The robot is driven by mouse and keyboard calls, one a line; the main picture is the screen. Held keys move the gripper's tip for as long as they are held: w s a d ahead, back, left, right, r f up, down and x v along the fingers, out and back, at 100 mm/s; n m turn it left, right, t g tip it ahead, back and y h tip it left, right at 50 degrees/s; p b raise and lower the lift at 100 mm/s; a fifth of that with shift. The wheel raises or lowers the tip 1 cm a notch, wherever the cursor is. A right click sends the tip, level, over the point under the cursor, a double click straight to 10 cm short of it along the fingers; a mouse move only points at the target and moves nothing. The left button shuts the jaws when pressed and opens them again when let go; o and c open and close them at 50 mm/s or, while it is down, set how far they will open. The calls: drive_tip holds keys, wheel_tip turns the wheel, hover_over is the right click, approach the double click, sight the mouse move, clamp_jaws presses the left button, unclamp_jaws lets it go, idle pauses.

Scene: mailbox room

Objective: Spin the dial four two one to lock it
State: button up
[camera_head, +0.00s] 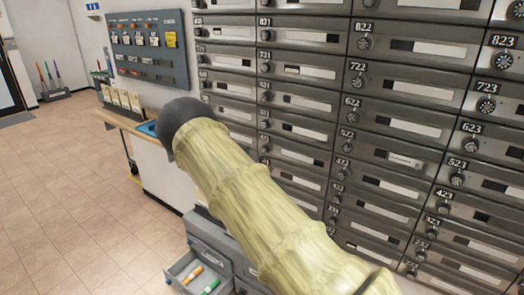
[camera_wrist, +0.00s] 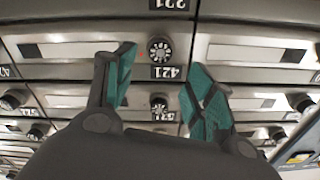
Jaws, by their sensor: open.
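In the wrist view, which shows the mailboxes upside down, the 421 dial (camera_wrist: 160,50) is a round black knob with light markings. Its label 421 (camera_wrist: 168,72) shows just below it in the picture. My gripper (camera_wrist: 160,62) is open, with teal-padded fingers to the left and right of the dial. I see a gap on both sides, and whether either finger touches it I cannot tell. A small orange spot shows left of the dial. The 421 door (camera_wrist: 85,50) looks closed. In the head view my gripper and this dial are hidden behind my arm.
A wall of grey mailboxes (camera_head: 405,97) with similar dials fills the right. Another dial (camera_wrist: 160,103) lies between the finger bases in the picture. A counter (camera_head: 125,117), a supply panel (camera_head: 148,48) and an open drawer (camera_head: 183,268) are left of my arm.

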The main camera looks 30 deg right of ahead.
sight(264, 150)
drive_tip(key=p+x, duration=0.1)
drive_tip(key=x, duration=0.6)
drive_tip(key=shift+w+d+p, duration=0.15)
drive_tip(key=shift+d+p, duration=0.15)
drive_tip(key=shift+p, duration=0.1)
drive_tip(key=c, duration=1)
